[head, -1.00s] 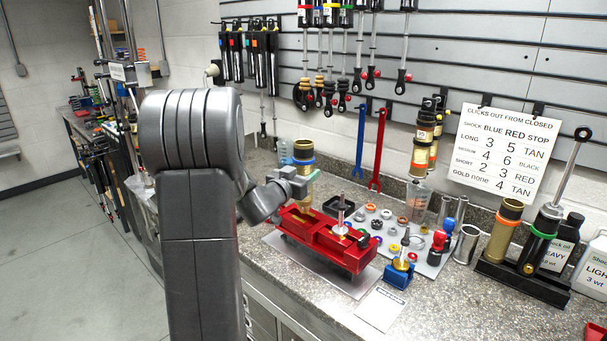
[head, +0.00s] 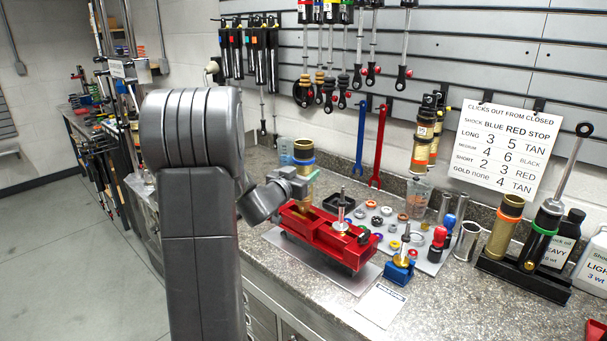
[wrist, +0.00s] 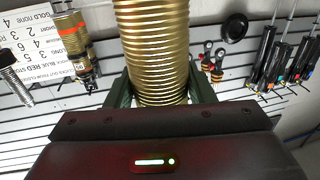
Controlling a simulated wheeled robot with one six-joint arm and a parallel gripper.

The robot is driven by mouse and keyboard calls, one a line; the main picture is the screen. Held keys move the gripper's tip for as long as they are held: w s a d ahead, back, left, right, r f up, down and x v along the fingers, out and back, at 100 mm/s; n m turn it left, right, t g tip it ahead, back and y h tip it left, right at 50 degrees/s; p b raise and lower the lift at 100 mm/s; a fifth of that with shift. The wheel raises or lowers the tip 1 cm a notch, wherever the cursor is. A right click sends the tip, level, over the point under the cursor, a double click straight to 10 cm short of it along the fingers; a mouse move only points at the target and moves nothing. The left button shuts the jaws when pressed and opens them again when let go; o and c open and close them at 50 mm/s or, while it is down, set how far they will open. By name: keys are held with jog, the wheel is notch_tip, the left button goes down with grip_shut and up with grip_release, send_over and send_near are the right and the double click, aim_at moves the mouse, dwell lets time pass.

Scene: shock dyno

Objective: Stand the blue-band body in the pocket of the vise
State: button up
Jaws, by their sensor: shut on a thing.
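The blue-band body (head: 304,172) is a gold cylinder with a blue band near its top, upright at the left end of the red vise (head: 325,238). Its lower end is at the vise's left part; I cannot tell how deep it sits in the pocket. My gripper (head: 290,184) is shut on the body from the left, just below the band.
A parts mat (head: 432,262) with several small rings lies right of the vise. A blue block (head: 398,272) and a white card (head: 381,305) are in front. A black stand (head: 522,280) holds two bodies at right.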

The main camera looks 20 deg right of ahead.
jog(key=shift+f, duration=0.15)
jog(key=shift+f+b, duration=1.15)
jog(key=shift+f, duration=0.25)
jog(key=o, duration=1.4)
jog(key=shift+f, duration=0.1)
jog(key=shift+s+a, duration=0.1)
jog(key=b+v, duration=0.2)
jog(key=v, duration=1.1)
jog(key=shift+s+a, duration=0.2)
jog(key=shift+a, duration=0.05)
